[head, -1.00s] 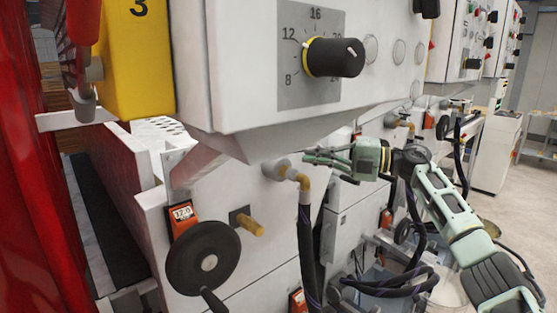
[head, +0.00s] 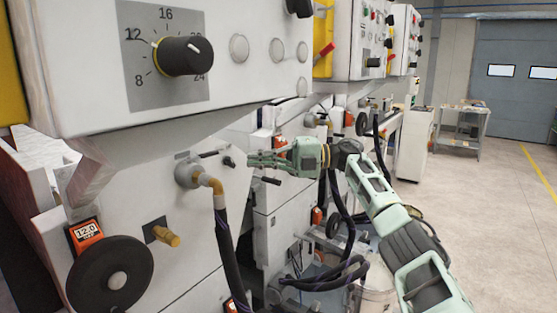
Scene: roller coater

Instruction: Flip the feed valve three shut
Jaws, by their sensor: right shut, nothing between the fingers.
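A grey pipe fitting with a brass elbow (head: 213,184) sticks out of the white machine front, and a dark hose (head: 228,250) hangs from it. A short black handle (head: 229,161) shows just right of the fitting; I cannot tell whether this is feed valve three, as no number is readable there. My right gripper (head: 252,160) is shut and empty, its fingers pointing left, a little right of the black handle in the picture. I cannot tell whether it touches anything. My left gripper is not in view.
A black handwheel (head: 112,278) with an orange counter (head: 86,232) and a brass knob (head: 165,236) are at lower left. A control box with a black dial (head: 184,56) overhangs above. Hoses (head: 325,280) loop below my right arm. The floor at right (head: 490,220) is clear.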

